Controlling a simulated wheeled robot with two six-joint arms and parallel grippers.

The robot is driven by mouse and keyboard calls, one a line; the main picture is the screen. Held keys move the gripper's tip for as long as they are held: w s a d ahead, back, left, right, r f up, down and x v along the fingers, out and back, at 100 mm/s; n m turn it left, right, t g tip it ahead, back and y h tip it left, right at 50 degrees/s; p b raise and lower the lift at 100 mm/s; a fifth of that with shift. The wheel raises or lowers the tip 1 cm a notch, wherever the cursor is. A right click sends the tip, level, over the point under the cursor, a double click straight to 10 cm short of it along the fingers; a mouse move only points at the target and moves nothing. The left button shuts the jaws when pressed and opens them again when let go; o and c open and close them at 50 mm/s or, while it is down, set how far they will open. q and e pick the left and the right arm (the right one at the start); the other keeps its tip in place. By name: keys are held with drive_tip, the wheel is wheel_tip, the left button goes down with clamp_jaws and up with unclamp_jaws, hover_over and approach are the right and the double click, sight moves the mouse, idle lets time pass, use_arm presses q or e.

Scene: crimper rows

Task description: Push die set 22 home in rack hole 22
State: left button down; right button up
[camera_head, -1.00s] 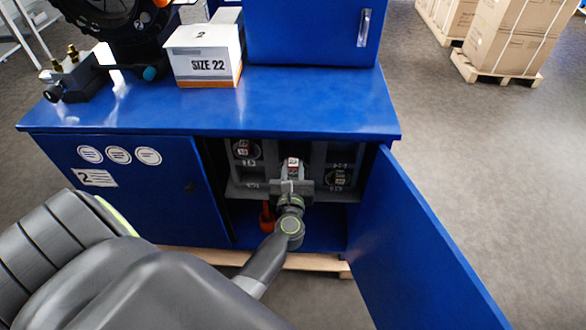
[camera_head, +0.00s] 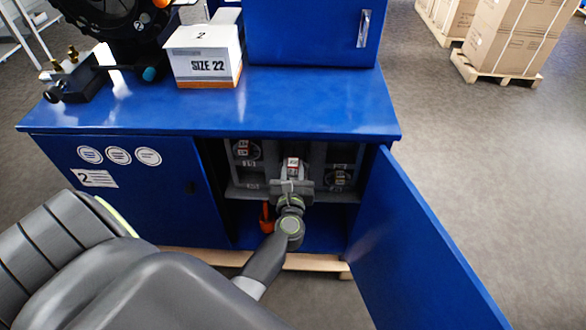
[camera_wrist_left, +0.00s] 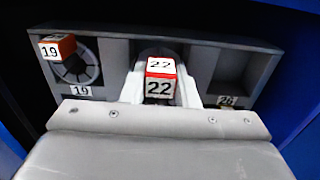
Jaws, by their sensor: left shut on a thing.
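Die set 22 is a small block with a red band and white faces marked 22. It (camera_wrist_left: 160,82) sits in the middle of the grey rack (camera_wrist_left: 118,58) in the left wrist view and shows small in the head view (camera_head: 292,163). My left gripper (camera_wrist_left: 160,92) is shut on it, with one pale finger on each side. The gripper also shows in the head view (camera_head: 291,177), reaching into the open cabinet from the front. The block is at the mouth of its hole. The hole and its label are hidden behind the block and my gripper, so I cannot tell its depth.
Die set 19 (camera_wrist_left: 57,47) sits in the round hole to the left. The bay to the right (camera_wrist_left: 232,70) looks empty. The open blue door (camera_head: 415,240) stands right of my arm. An orange-red object (camera_head: 266,217) stands on the cabinet floor. A SIZE 22 box (camera_head: 204,56) is on top.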

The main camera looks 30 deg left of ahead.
sight(294, 152)
use_arm(q)
drive_tip(key=shift+w+a+r, duration=0.25)
drive_tip(key=shift+w+a, duration=0.1)
drive_tip(key=shift+w, duration=0.35)
idle(0.6)
drive_tip(key=shift+s+d, duration=0.25)
drive_tip(key=shift+s, duration=0.15)
drive_tip(key=shift+b, duration=0.3)
idle(1.5)
drive_tip(key=shift+b+x, duration=0.3)
drive_tip(key=shift+x, duration=2.7)
drive_tip(key=c, duration=1)
unclamp_jaws()
drive_tip(key=shift+s, duration=0.1)
drive_tip(key=shift+c, duration=0.2)
drive_tip(key=shift+f, duration=0.1)
drive_tip(key=shift+s+f, duration=0.1)
drive_tip(key=shift+f, duration=0.2)
drive_tip(key=shift+r, duration=0.1)
